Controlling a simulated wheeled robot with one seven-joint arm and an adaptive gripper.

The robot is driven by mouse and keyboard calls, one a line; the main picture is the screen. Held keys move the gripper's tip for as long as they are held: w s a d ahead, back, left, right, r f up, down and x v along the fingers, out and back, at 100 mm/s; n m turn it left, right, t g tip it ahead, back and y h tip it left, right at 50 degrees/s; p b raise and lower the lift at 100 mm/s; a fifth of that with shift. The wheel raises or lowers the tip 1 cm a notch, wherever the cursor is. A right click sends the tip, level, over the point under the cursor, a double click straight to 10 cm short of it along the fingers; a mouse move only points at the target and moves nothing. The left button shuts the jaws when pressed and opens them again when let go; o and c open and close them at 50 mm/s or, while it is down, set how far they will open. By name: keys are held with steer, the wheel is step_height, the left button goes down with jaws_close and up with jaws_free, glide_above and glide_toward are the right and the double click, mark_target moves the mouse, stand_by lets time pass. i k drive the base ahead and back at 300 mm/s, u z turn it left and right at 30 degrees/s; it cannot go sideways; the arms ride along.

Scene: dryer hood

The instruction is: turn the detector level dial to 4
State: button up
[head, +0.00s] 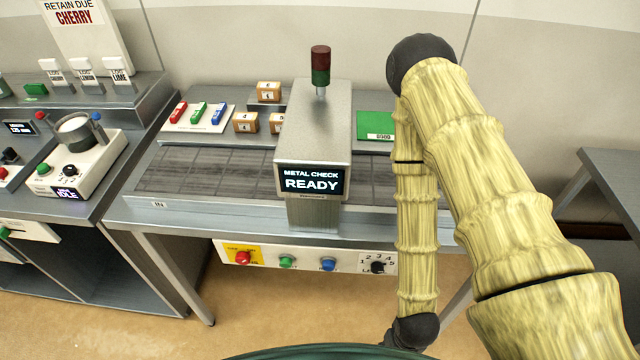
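The detector level dial (378,267) is a small black knob on a white plate, at the right end of the control panel under the metal check conveyor. The numbers 1 to 5 run in an arc around it. Its pointer is too small to read, so I cannot tell its setting. My forearm hangs down just right of the dial, and its dark wrist end is near the bottom edge, below the panel. My gripper's fingers do not show. The metal check unit (316,130) has a screen that reads READY.
The panel (310,258) also carries a red knob (243,258) on yellow, a green button (287,262) and a blue button (328,264). Boxes and coloured blocks lie behind the conveyor (200,172). Another bench stands left, a grey table (610,165) right. Floor shows below the panel.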

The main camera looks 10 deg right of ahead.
mark_target(377, 267)
steer(key=z, duration=1.35)
steer(key=k, duration=1.05)
steer(key=u, duration=0.9)
